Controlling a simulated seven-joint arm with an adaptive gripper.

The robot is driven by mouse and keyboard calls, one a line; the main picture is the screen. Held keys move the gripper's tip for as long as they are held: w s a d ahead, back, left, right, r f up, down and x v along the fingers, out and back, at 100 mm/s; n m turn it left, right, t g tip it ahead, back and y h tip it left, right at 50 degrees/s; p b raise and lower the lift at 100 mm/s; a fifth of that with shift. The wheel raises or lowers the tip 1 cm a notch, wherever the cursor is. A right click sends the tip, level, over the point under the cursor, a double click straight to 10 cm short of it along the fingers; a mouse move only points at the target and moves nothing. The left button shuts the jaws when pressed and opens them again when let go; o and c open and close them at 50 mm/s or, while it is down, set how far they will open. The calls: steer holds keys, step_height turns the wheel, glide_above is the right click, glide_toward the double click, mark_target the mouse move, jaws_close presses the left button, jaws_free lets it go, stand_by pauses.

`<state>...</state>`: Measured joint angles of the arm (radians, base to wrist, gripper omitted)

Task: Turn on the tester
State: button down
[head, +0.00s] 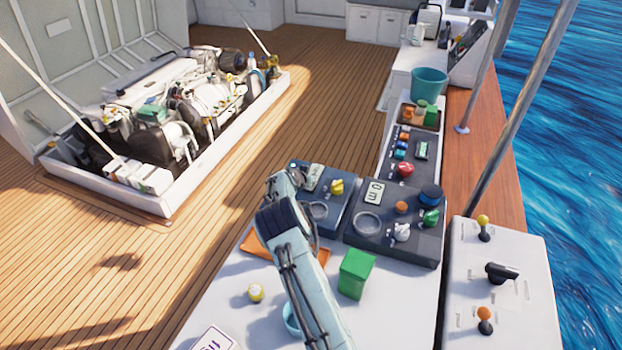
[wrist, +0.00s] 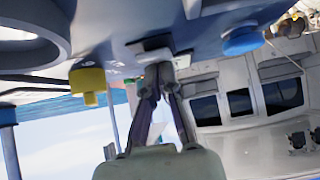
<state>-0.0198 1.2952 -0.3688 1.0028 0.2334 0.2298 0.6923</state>
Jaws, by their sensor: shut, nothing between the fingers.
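A small blue instrument box (head: 333,211) with a display, a yellow knob (head: 337,187) and a round dial stands on the white counter in the head view. No readable label shows whether it is the tester. My arm covers its left side and hides my gripper there. In the wrist view, a blue panel (wrist: 112,28) carries the yellow knob (wrist: 88,84) at left and a blue knob (wrist: 242,40) at right. My gripper (wrist: 159,74) is shut and empty, its fingertips at a small pale fitting on the panel between the knobs. I cannot tell whether they touch.
A larger dark instrument box (head: 395,232) stands to the right, close beside the blue one. A white lever console (head: 500,290) stands at right.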

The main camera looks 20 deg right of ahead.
steer(key=shift+s+a+f, duration=0.15)
steer(key=shift+s+a, duration=0.35)
steer(key=shift+a, duration=0.1)
steer(key=r, duration=0.5)
steer(key=shift+s+a, duration=0.35)
steer(key=shift+a, duration=0.05)
steer(key=v, duration=0.9)
steer(key=shift+s+a+f, duration=0.25)
steer(key=shift+s+f, duration=0.1)
steer(key=shift+w+d+r+t+h, duration=0.25)
steer(key=shift+w+d+t+h, duration=0.15)
steer(key=shift+w, duration=0.1)
